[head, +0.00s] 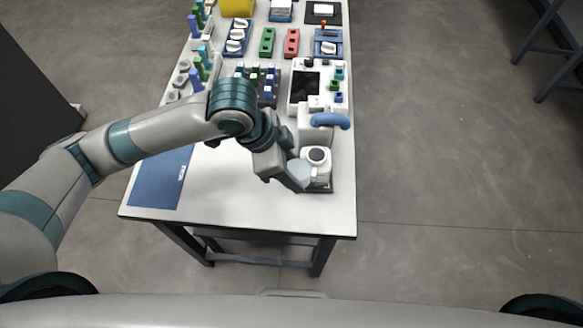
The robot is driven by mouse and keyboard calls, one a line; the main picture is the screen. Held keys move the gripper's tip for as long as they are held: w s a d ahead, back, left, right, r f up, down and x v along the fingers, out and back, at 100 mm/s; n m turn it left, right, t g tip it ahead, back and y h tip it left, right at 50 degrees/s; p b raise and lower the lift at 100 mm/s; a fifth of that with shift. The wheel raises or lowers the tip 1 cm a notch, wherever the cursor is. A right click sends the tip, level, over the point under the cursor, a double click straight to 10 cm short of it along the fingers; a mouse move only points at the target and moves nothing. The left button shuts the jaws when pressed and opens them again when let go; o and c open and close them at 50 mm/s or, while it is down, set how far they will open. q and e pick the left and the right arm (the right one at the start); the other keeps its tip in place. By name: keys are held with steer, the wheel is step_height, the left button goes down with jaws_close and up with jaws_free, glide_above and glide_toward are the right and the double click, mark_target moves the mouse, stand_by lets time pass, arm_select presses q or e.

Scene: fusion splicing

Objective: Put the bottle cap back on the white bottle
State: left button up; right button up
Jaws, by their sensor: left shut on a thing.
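The white bottle (318,170) stands upright near the right edge of the table, with a dark round top. It stands on a dark-edged base. My left gripper (288,172) comes in from the left, just beside the bottle. It is shut on a pale round piece, which looks like the bottle cap (299,174). The cap is at the bottle's left side in this view, not over its top. Whether cap and bottle touch cannot be told. The fingertips are partly hidden by the gripper body. My right gripper is not in view.
A white device with a blue handle (330,120) stands just behind the bottle. A rack of small dark vials (266,84) is farther back, left of it. A blue mat (160,180) lies at the table's front left. The white table's front (250,212) is clear.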

arm_select(q)
steer(key=shift+o, duration=1.3)
steer(key=shift+c, duration=1.3)
steer(key=shift+w+a+r+n, duration=0.15)
steer(key=shift+w+a+n, duration=0.15)
steer(key=shift+w+a, duration=0.1)
steer(key=w+a+r+n+t+y, duration=0.1)
steer(key=w+a+r+n+y, duration=0.1)
steer(key=w+a+r+n, duration=0.3)
steer(key=w+a+r+n+t+y, duration=0.2)
steer(key=w+a+r+n, duration=0.4)
steer(key=a+n, duration=0.4)
steer(key=a, duration=0.3)
steer(key=shift+w+r+t, duration=0.25)
steer(key=shift+w+t, duration=0.05)
steer(key=shift+w, duration=0.1)
